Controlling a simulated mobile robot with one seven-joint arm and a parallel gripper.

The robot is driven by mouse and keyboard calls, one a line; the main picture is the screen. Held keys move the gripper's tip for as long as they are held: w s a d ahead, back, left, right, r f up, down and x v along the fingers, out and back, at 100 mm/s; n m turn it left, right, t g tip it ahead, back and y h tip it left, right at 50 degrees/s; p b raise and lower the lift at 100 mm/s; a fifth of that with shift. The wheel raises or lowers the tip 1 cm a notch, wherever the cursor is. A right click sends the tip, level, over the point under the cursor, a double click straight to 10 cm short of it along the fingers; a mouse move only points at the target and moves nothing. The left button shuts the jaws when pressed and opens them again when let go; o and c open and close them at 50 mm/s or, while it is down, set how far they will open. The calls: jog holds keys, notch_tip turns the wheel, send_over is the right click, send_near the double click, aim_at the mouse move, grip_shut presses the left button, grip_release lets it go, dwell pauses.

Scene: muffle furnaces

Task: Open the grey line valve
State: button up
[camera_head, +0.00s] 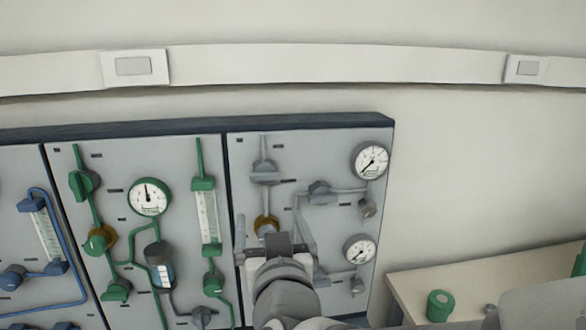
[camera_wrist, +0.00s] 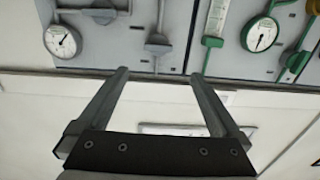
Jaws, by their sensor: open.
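The grey line runs on the right-hand panel section. Its upper grey valve (camera_head: 265,172) has a broad handle lying crosswise; below it is a brass-coloured fitting (camera_head: 266,224). Another grey valve (camera_head: 320,190) sits to the right; I cannot tell from the label which one the task names. My gripper (camera_head: 270,228) is open and empty in front of this section, below the upper valve in the picture. In the wrist view the upper valve (camera_wrist: 160,45) shows centred between the finger lines, just beyond the open fingertips (camera_wrist: 159,75). My gripper and arm hide the lower part of the grey line.
Two round gauges (camera_head: 370,160) (camera_head: 360,249) sit at the section's right. Green lines with a flowmeter (camera_head: 207,216) and valves are to the left, blue ones further left. A bench (camera_head: 450,277) with a green cylindrical object (camera_head: 439,305) stands at lower right.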

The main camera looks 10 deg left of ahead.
aim_at(265, 179)
jog(key=p+x, duration=0.1)
jog(key=x, duration=0.5)
jog(key=p+x, duration=0.1)
jog(key=x, duration=0.5)
jog(key=p+x, duration=0.1)
jog(key=x, duration=0.5)
jog(key=shift+w+d+r+p, duration=0.15)
jog(key=shift+r+p, duration=0.1)
jog(key=shift+p, duration=0.15)
jog(key=c, duration=1.1)
jog(key=shift+c, duration=0.2)
